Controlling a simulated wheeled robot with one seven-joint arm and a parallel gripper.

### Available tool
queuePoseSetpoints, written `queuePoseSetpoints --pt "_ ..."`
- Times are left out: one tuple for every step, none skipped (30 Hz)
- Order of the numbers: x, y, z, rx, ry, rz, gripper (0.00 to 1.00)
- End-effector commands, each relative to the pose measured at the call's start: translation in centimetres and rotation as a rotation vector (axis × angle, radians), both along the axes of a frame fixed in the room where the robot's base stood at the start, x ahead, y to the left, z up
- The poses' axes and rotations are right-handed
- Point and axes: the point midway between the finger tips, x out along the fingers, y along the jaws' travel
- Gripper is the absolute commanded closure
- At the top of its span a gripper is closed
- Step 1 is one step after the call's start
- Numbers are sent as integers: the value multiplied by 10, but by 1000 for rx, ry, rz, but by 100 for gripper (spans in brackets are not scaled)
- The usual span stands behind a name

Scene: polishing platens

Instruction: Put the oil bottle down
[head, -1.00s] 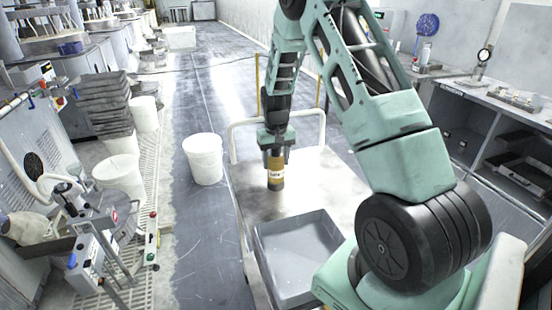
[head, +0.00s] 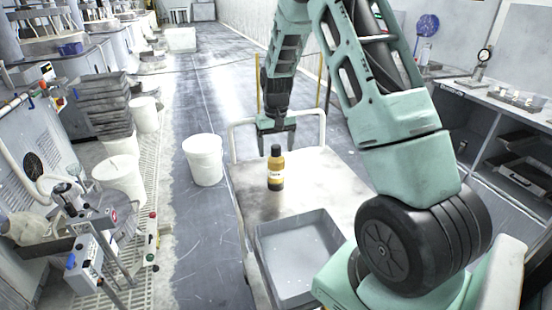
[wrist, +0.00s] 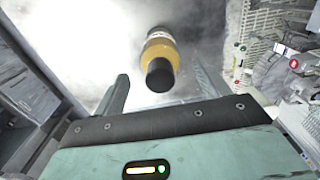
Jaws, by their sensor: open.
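The oil bottle (head: 276,170) stands upright on the cart top (head: 310,178), behind the grey tray. It is amber with a black cap and a pale label.
A grey tray (head: 262,256) sits on the near part of the cart. White buckets (head: 204,160) stand on the floor to the left. A bench with shelves (head: 470,112) runs along the right. The cart top around the bottle is clear.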

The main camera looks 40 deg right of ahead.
Motion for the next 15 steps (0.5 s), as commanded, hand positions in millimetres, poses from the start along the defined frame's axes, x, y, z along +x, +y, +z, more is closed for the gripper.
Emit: queuePoseSetpoints --pt "1 0 12 -3 -5 0 25" --pt "1 0 18 -3 -5 0 25" --pt "1 0 26 -2 -4 0 25" --pt "1 0 32 -2 -5 0 25" --pt "1 0 38 -2 -4 0 25" --pt "1 0 45 -2 -4 0 25" --pt "0 0 50 -2 -4 0 25" --pt "1 0 54 -2 -4 0 25" --pt "1 0 59 -1 -3 0 25" --pt "0 0 62 -1 -2 0 25" --pt "0 0 65 -1 -2 0 25" --pt "0 0 68 -1 -2 0 25" --pt "0 0 70 0 -1 0 25" --pt "0 0 71 0 0 0 25" --pt "0 0 72 -1 0 0 25"
